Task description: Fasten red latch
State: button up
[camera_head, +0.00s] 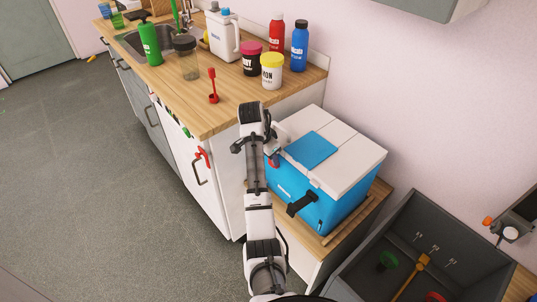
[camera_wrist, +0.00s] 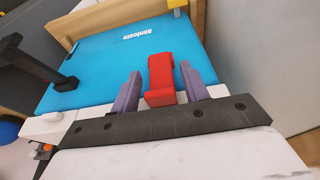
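The cooler has a blue body (camera_head: 318,208) and a white lid (camera_head: 345,148), and stands on a low wooden shelf. The red latch (camera_wrist: 161,80) is at the cooler's front, near the lid edge. In the head view only a small bit of the red latch (camera_head: 274,163) shows beside my gripper (camera_head: 272,155). In the wrist view my gripper (camera_wrist: 160,78) is open, with one finger on each side of the red latch and narrow gaps. Whether the latch is fastened I cannot tell. A black latch (camera_head: 301,204) sticks out from the same front.
A grey bin (camera_head: 410,235) with tools stands at the right. A wall is close behind the cooler. The floor (camera_head: 80,170) at left is mostly clear.

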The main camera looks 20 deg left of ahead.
jog(key=shift+r, duration=0.1)
jog(key=shift+a+r, duration=0.1)
jog(key=shift+r, duration=0.2)
jog(key=shift+p+v, duration=1.6)
jog(key=shift+v, duration=4.9)
